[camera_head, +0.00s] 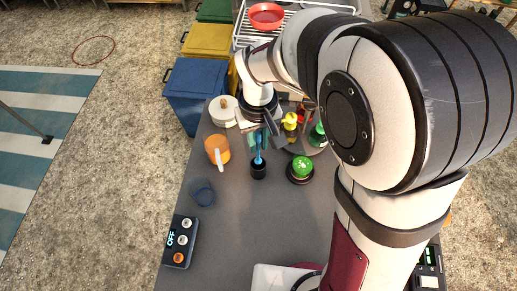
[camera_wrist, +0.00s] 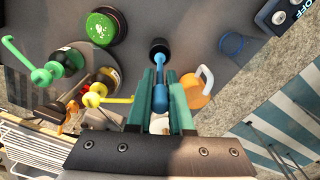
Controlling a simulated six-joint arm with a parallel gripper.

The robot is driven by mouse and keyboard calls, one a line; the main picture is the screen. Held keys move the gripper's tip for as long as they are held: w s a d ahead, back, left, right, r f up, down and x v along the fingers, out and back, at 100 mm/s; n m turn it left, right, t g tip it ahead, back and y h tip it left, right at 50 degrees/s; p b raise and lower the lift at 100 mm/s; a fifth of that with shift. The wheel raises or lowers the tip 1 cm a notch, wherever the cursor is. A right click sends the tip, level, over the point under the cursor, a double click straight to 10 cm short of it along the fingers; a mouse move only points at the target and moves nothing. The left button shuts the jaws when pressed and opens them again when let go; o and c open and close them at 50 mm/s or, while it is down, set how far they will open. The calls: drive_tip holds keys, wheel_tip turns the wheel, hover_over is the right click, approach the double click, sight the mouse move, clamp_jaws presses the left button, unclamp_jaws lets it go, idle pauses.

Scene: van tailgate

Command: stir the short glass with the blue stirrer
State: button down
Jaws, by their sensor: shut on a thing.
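The blue stirrer (camera_head: 259,149) is upright between the green fingers of my gripper (camera_wrist: 161,104). My gripper is shut on its thick upper part, which also shows in the wrist view (camera_wrist: 160,93). The stirrer's lower end reaches a small black holder (camera_head: 258,171) on the dark table. The holder hides the tip. The short glass (camera_head: 202,192), clear and bluish, stands apart to the left and nearer the table's front. It also shows in the wrist view (camera_wrist: 231,43). I cannot see what is in it.
An orange mug (camera_head: 218,150) stands left of the holder, and a green-topped round item (camera_head: 302,168) stands right. A control box (camera_head: 180,242) marked OFF lies at the front left. A white lidded pot (camera_head: 223,111) and yellow and green items are farther back. The front middle table is clear.

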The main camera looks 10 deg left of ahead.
wheel_tip(320, 180, up, 3)
drive_tip(key=d, duration=0.1)
wheel_tip(320, 180, up, 2)
hover_over(307, 153)
drive_tip(key=s, duration=0.3)
drive_tip(key=shift+w+a+f, duration=0.1)
drive_tip(key=shift+a+f, duration=0.05)
drive_tip(key=shift+f, duration=1.65)
drive_tip(key=shift+w+a+f, duration=0.1)
drive_tip(key=shift+f, duration=1.65)
drive_tip(key=shift+a+f, duration=0.15)
drive_tip(key=shift+f, duration=1.65)
drive_tip(key=shift+w, duration=0.15)
